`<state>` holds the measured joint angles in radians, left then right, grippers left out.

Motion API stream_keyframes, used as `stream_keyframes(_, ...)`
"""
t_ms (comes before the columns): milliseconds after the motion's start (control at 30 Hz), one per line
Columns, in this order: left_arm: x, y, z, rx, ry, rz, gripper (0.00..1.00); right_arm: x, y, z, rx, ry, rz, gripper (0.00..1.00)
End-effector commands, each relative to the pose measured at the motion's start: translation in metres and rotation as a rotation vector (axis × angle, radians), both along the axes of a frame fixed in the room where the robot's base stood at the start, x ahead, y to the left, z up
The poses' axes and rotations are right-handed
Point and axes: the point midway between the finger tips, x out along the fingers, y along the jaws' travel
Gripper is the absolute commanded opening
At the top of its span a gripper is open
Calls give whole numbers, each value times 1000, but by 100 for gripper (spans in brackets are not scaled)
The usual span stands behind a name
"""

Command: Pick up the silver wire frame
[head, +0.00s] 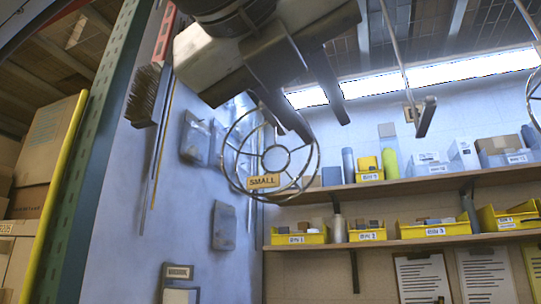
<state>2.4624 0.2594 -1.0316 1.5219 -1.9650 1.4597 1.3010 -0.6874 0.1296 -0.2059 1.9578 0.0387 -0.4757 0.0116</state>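A round wire frame (228,150) with spokes and a small central ring is left of centre in the head view. It looks silver with a slightly yellowish tint, and a yellow "SMALL" tag (264,181) shows at its lower part. My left gripper (325,130) reaches down from the top, its two dark fingers apart. The nearer-left finger overlaps the frame's upper right rim in the picture; I cannot tell whether they touch. Nothing shows between the fingertips. A second wire frame (529,97) is cut off at the right edge. My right gripper is not in view.
A thin hanging rod with a grey end piece (426,117) is right of the gripper. Behind are wooden shelves (390,243) with yellow bins (447,229) and bottles. A green post (98,130), a yellow pole (55,195) and a brush (143,95) are at the left.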

Motion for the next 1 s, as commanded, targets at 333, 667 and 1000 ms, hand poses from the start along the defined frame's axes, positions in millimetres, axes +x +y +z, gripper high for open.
stream_keyframes(333, 16, 22, 30, -36, -53, 141, 26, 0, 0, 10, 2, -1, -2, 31)
stream_keyframes(667, 46, 10, 29, -34, -53, 136, 26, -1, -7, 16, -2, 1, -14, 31)
stream_keyframes(1000, 85, -3, 27, -36, -55, 136, 26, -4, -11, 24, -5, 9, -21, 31)
